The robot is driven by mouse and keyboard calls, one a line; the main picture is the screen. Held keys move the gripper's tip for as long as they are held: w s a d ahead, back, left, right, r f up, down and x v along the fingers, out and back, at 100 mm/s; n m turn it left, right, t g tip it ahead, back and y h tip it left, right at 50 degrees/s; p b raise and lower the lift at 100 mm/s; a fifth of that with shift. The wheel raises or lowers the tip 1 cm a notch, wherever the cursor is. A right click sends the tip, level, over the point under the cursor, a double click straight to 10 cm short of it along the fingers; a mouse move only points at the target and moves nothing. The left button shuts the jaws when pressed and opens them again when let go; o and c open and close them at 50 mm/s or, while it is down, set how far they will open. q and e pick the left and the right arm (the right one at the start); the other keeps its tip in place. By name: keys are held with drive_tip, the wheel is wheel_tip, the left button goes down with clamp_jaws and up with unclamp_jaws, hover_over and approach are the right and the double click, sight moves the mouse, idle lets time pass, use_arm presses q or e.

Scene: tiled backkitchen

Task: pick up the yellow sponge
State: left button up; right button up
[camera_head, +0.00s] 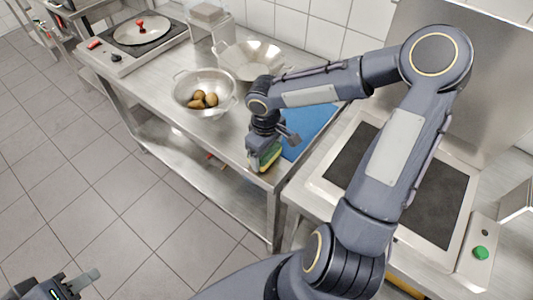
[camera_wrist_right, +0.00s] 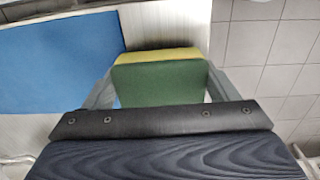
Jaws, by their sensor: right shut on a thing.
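The sponge (camera_head: 270,157), yellow with a green side, is at the front right corner of the steel table, beside the blue mat. In the right wrist view the sponge (camera_wrist_right: 160,82) sits between the two fingers, green face toward the camera and a yellow strip along its far edge. My right gripper (camera_head: 262,160) is shut on it from above. Whether the sponge touches the tabletop is hard to tell. My left gripper (camera_head: 75,285) is at the bottom left over the floor, far from the sponge; its finger opening is unclear.
A blue mat (camera_head: 312,125) lies right of the sponge. A colander (camera_head: 180,91) with several brown round items and an empty metal bowl (camera_head: 268,52) stand behind on the table. A cooktop (camera_head: 437,197) is at right, under my right arm. Tiled floor lies in front.

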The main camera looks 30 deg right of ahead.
drive_tip(key=a+r+b, duration=0.1)
drive_tip(key=a+r, duration=1)
drive_tip(key=a, duration=0.3)
drive_tip(key=shift+s+r+b, duration=0.3)
drive_tip(key=shift+s, duration=0.15)
